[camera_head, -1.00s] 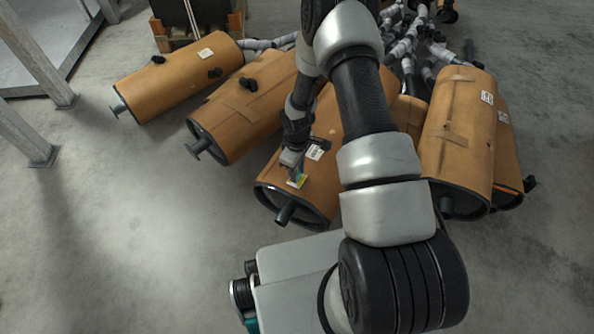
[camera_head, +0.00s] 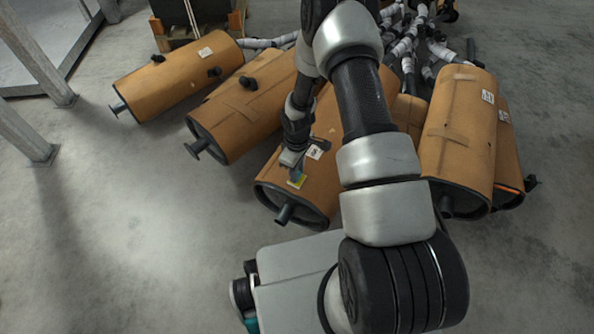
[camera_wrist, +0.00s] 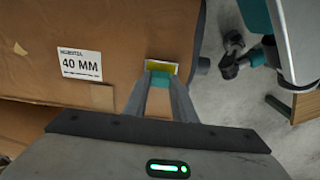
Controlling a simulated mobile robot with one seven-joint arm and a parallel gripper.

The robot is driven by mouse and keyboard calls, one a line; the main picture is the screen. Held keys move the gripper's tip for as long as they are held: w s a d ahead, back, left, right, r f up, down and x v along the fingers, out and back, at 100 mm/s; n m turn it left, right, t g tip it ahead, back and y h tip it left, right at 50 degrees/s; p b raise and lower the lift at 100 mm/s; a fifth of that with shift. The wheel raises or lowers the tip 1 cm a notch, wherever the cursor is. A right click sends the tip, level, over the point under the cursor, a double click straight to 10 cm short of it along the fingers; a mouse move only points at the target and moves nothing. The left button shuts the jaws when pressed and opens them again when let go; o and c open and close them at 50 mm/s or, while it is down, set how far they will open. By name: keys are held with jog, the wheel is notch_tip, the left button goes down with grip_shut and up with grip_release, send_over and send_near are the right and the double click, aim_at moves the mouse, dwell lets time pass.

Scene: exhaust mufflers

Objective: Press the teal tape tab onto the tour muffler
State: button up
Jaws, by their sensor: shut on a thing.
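The orange-brown wrapped muffler (camera_head: 333,120) under my gripper lies on the floor, its dark end and pipe stub facing me. It fills much of the wrist view (camera_wrist: 110,25), with a white label (camera_wrist: 80,63) reading 40 MM. No "tour" wording is legible. My gripper (camera_wrist: 162,84) points at the muffler near its end, also seen in the head view (camera_head: 296,171). Its fingers are shut on the small teal tab (camera_wrist: 160,78). A yellow-edged pale patch (camera_wrist: 161,66) shows right beyond the tab. I cannot tell whether the tab touches it.
Similar mufflers lie left (camera_head: 178,80), (camera_head: 245,108) and right (camera_head: 458,130). Wrapped pipes (camera_head: 405,50) crowd the back. A wooden crate (camera_head: 180,40) stands behind. Metal posts (camera_head: 32,65) stand at left. The floor at front left is clear.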

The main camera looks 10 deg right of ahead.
jog(key=shift+r, duration=0.1)
jog(key=shift+r+p, duration=2.2)
jog(key=shift+r, duration=1.25)
